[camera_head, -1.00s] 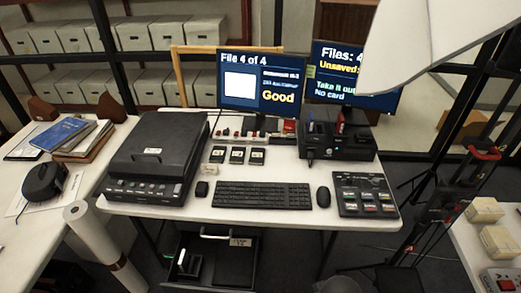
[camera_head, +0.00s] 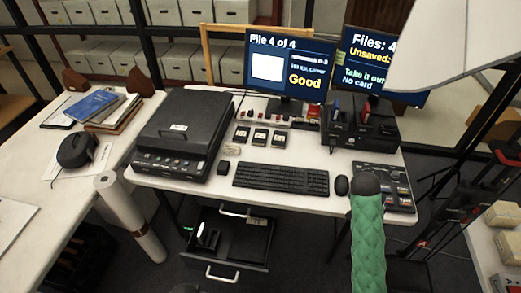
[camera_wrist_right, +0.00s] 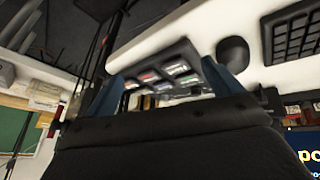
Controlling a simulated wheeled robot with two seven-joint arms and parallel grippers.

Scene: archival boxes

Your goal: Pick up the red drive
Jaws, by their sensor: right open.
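A small red piece (camera_head: 367,108) stands upright in the black dock (camera_head: 350,128) at the back right of the desk in the head view. It looks like the red drive, but it is too small to be sure. My right gripper (camera_wrist_right: 163,70) is open and empty in the right wrist view, its blue fingers spread. The black card tray (camera_wrist_right: 160,73) shows beyond and between the fingertips, and it also lies at the desk's right front in the head view (camera_head: 370,172). The red piece cannot be made out in the wrist view. My left gripper is not in view.
A green padded shape (camera_head: 367,240) with a dark end rises before the desk's right front. The keyboard (camera_head: 281,179), mouse (camera_head: 342,185), scanner (camera_head: 180,130) and two monitors (camera_head: 286,68) take up much of the desk. An open drawer (camera_head: 230,238) juts out below.

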